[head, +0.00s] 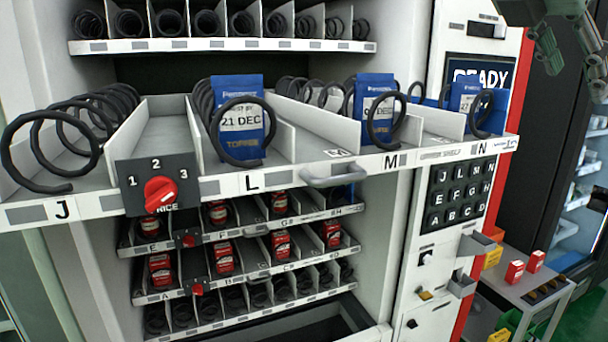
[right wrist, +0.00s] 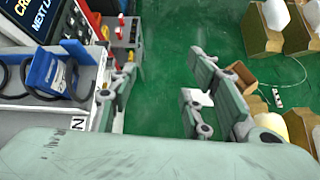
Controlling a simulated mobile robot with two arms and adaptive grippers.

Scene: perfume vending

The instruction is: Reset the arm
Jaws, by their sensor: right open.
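My right gripper (head: 574,68) hangs at the top right of the head view, in front of the dark glass-fronted cabinet. In the right wrist view the same gripper (right wrist: 163,78) has its fingers spread wide with green floor between them, and it holds nothing. It is to the right of the vending machine's pulled-out shelf (head: 290,168), apart from it. My left gripper is not in view.
The shelf holds blue packets (head: 238,118) behind black coils and a red rotary knob (head: 161,194). A small side table (head: 530,288) carries red boxes. Brown boxes (right wrist: 262,35) stand on the floor (right wrist: 165,50) at the right of the wrist view.

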